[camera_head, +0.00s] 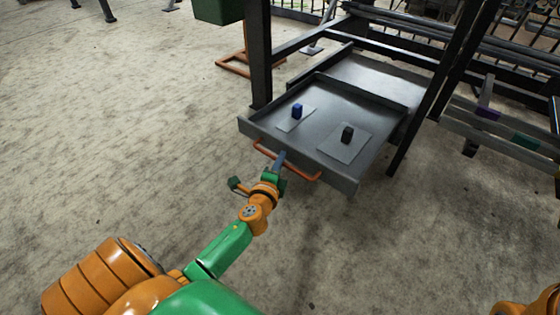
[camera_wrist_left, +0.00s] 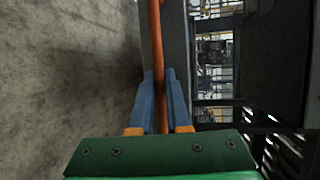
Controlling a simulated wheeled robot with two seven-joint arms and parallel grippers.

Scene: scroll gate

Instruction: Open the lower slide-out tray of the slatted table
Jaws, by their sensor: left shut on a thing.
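The lower slide-out tray (camera_head: 312,112) is a grey metal tray standing out from the dark-framed slatted table (camera_head: 258,60). An orange bar handle (camera_head: 300,173) runs along its front face. My left gripper (camera_head: 281,160) is at the handle, and its blue fingers are shut on the bar. In the left wrist view the orange handle (camera_wrist_left: 157,50) passes between the fingers of my left gripper (camera_wrist_left: 158,78). A small blue block (camera_head: 297,111) and a small black block (camera_head: 347,134) stand on pale plates in the tray. My right gripper is not in view.
The table's dark leg (camera_head: 402,145) stands close to the tray's right side. Slatted shelves with small blocks lie at the right. A green bin (camera_head: 218,10) on an orange stand is behind. The concrete floor at left and in front is clear.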

